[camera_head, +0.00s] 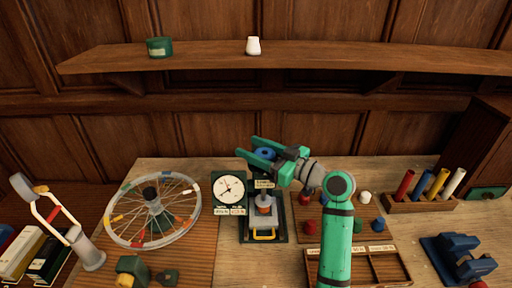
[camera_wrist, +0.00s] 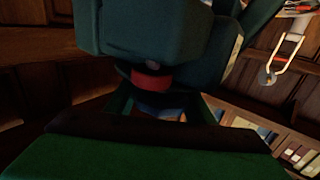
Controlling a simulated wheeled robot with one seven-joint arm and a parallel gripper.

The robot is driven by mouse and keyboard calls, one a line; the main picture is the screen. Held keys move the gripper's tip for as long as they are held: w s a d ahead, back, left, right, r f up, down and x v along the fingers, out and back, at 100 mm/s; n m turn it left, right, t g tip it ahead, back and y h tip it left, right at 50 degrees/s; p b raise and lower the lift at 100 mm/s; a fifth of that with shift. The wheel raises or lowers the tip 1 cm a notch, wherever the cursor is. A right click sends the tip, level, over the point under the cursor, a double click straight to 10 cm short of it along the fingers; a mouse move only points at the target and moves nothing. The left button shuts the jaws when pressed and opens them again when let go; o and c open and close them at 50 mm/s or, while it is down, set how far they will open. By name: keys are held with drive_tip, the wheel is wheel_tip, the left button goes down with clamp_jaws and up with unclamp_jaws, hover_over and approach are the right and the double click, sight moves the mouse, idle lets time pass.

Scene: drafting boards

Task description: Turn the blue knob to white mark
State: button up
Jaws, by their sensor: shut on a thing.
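The blue knob (camera_head: 264,153) shows between the two green fingers of my gripper (camera_head: 248,147) in the head view, at the top of a dark upright device (camera_head: 281,232) on the table. My gripper is shut on the knob, reaching in from the right. In the wrist view the fingers fill much of the picture, with a small red part (camera_wrist: 152,82) and a dim bluish patch (camera_wrist: 158,108) between them. A pale label (camera_head: 264,184) sits just below the knob. I cannot make out the white mark or where the knob points.
A white-faced dial gauge (camera_head: 229,188) stands close left of the device, and a spoked wheel (camera_head: 125,222) lies further left. Coloured pegs on a board (camera_head: 312,222), a compartment tray (camera_head: 391,267) and a rack of coloured tubes (camera_head: 420,205) are to the right. A shelf (camera_head: 350,57) runs above.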

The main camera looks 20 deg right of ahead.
sight(253, 168)
drive_tip(key=n+g+y, duration=0.3)
drive_tip(key=shift+s+a+r, duration=0.1)
drive_tip(key=shift+s+a, duration=0.15)
drive_tip(key=shift+a, duration=0.05)
drive_tip(key=n+g+y, duration=0.2)
drive_tip(key=g, duration=0.1)
drive_tip(key=s+n+g+y, duration=0.1)
drive_tip(key=g, duration=0.1)
drive_tip(key=shift+a+n, duration=0.3)
drive_tip(key=shift+a, duration=0.05)
drive_tip(key=shift+s+n+g+y, duration=0.15)
drive_tip(key=shift+s+n+g, duration=0.15)
drive_tip(key=shift+n+g, duration=0.8)
drive_tip(key=shift+s+n+g+y, duration=0.25)
drive_tip(key=shift+n+g, duration=0.3)
drive_tip(key=shift+g, duration=1)
drive_tip(key=shift+s+n+g+y, duration=0.1)
drive_tip(key=shift+s+n+g, duration=0.25)
drive_tip(key=shift+n+g, duration=0.75)
drive_tip(key=shift+s+a+f+n+g+h, duration=0.1)
drive_tip(key=shift+n+g, duration=0.1)
drive_tip(key=shift+g, duration=0.3)
drive_tip(key=shift+s+d+f+n+g+h, duration=0.1)
drive_tip(key=shift+n+g, duration=0.05)
drive_tip(key=shift+g, duration=0.4)
drive_tip(key=shift+s+a+f+n+g+h, duration=0.1)
drive_tip(key=shift+n+g, duration=0.1)
drive_tip(key=shift+g, duration=0.3)
